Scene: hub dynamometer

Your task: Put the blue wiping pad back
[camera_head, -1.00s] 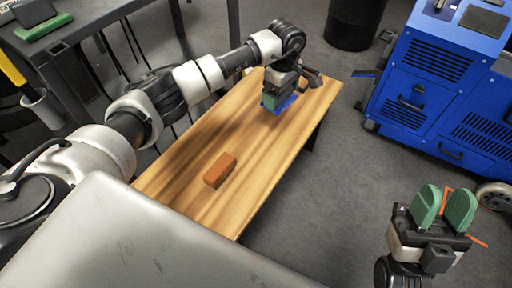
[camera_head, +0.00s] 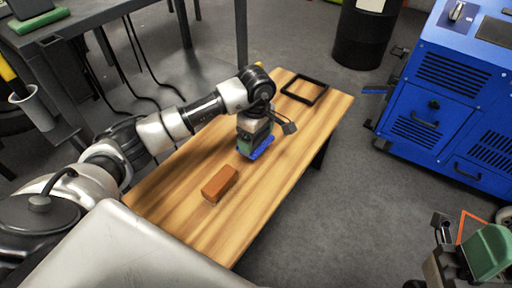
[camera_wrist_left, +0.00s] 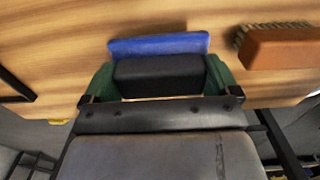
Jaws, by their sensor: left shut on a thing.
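The blue wiping pad (camera_head: 263,149) has a black handle block (camera_wrist_left: 158,76) on its back. My left gripper (camera_head: 255,138), with green fingers, is shut on this handle over the middle of the wooden bench. In the left wrist view the blue pad (camera_wrist_left: 158,46) shows beyond the handle, with a green finger at either side. The pad is close to the bench top; I cannot tell whether it touches. My right gripper (camera_head: 487,254) is at the lower right, cut off by the picture edge, with one green finger clear; its opening cannot be judged.
A black square frame (camera_head: 322,95) lies at the bench's far end, apart from the pad. An orange-brown brush (camera_head: 220,183) lies nearer me on the bench (camera_head: 180,205); its bristles show in the wrist view (camera_wrist_left: 280,48). A blue cabinet (camera_head: 425,130) stands to the right across grey floor.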

